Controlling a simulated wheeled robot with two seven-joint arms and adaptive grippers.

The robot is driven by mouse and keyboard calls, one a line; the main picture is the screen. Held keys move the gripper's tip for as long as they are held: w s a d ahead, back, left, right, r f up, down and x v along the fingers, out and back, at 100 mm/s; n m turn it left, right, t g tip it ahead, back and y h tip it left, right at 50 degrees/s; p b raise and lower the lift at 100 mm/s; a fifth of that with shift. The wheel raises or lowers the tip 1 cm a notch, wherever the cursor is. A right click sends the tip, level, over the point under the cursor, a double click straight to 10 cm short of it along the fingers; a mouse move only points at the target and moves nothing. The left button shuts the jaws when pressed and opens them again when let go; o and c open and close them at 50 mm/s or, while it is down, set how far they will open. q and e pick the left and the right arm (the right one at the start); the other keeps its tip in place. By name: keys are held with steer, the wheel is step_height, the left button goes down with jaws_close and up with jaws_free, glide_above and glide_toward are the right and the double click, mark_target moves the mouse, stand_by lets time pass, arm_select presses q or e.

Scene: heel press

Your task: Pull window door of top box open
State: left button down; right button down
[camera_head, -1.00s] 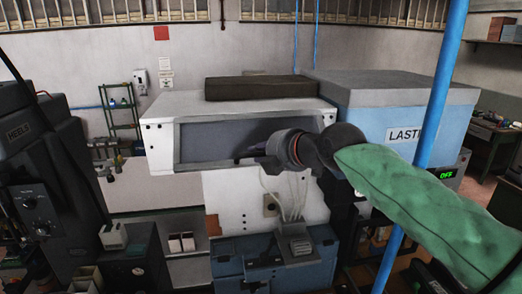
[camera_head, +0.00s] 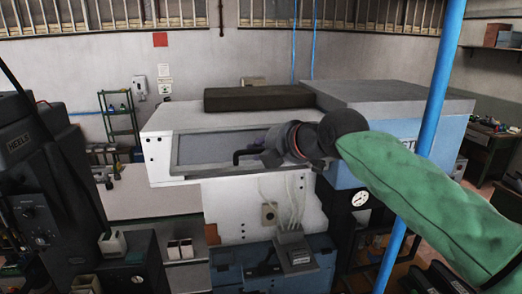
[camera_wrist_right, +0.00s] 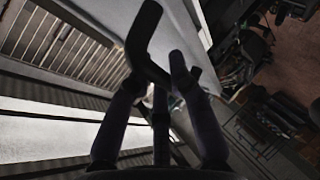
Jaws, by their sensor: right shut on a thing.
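The top box (camera_head: 157,158) is a white cabinet with a grey-framed window door (camera_head: 208,149) on its front. The door's pane looks pale grey, and its lower edge appears tilted a little out from the box. A black bent handle (camera_head: 243,154) is at the door's lower part; it also shows in the right wrist view (camera_wrist_right: 143,35). My right gripper (camera_head: 268,153) is shut on the handle, with its dark fingers around it in the wrist view (camera_wrist_right: 160,78). The gripper hides the door's lower right part. My left gripper is not in view.
A blue machine with a grey top (camera_head: 400,92) adjoins the box on the right. A blue vertical pole (camera_head: 436,110) stands close to my right arm. A dark heel machine (camera_head: 45,175) is at the left. A dark slab (camera_head: 258,98) lies on top.

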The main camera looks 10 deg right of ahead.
steer(key=shift+r, duration=0.15)
steer(key=c, duration=1.1)
jaws_free()
steer(key=shift+w, duration=0.2)
steer(key=v, duration=1.2)
steer(key=shift+d, duration=0.1)
